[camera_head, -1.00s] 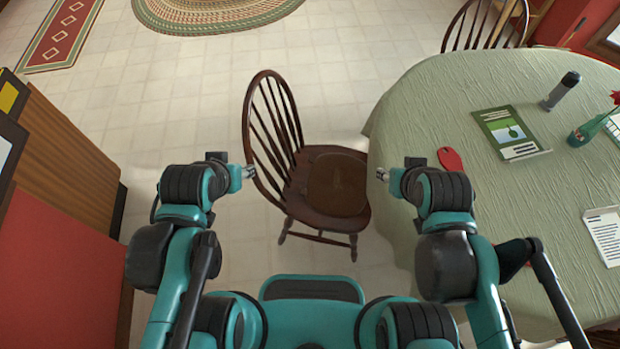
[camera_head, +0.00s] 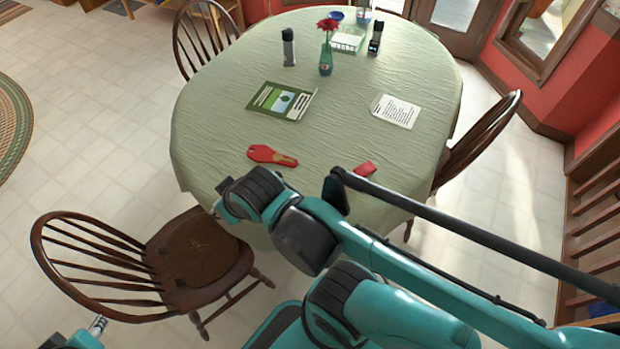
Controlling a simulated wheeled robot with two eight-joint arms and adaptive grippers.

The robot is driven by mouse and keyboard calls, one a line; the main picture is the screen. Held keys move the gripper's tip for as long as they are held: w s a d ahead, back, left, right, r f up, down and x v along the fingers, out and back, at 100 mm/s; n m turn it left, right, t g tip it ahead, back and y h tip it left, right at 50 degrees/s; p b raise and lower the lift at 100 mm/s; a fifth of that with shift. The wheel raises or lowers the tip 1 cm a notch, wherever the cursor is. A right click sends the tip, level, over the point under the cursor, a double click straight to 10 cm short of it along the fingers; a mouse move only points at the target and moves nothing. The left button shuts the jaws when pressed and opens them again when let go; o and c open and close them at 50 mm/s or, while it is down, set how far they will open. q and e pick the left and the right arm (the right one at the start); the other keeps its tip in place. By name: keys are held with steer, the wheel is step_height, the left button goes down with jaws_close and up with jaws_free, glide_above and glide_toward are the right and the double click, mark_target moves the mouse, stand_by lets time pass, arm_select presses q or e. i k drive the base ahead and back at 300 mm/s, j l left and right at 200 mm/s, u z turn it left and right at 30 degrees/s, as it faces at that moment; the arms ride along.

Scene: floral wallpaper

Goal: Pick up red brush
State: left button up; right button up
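A flat red object with a rounded head and a narrower end, which looks like the red brush (camera_head: 272,155), lies on the near left part of the tablecloth. My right arm reaches in from the lower right across the near table edge. Its gripper (camera_head: 217,208) is at that edge, nearer to me and left of the brush, apart from it. Its fingers are too small and hidden to tell their opening. My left gripper (camera_head: 98,326) shows at the bottom left, beside the near chair and far from the brush. Its fingers are too small to tell.
The round table (camera_head: 210,125) holds a green book (camera_head: 281,101), a paper (camera_head: 396,111), a dark bottle (camera_head: 289,47) and a flower vase (camera_head: 326,58). Another red item (camera_head: 365,169) is partly behind my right arm. A wooden chair (camera_head: 200,255) stands at the near left.

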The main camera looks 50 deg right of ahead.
mark_target(367, 169)
steer(key=l+z, duration=0.1)
steer(key=z, duration=2.1)
steer(key=u, duration=1.4)
steer(key=z, duration=1.4)
steer(key=l+u, duration=0.1)
steer(key=u, duration=0.3)
steer(key=i+l+u, duration=0.1)
steer(key=u, duration=0.25)
steer(key=l+u, duration=0.1)
steer(key=u, duration=0.3)
steer(key=l+u, duration=0.35)
steer(key=l, duration=0.4)
steer(key=l+u, duration=0.4)
steer(key=l, duration=0.35)
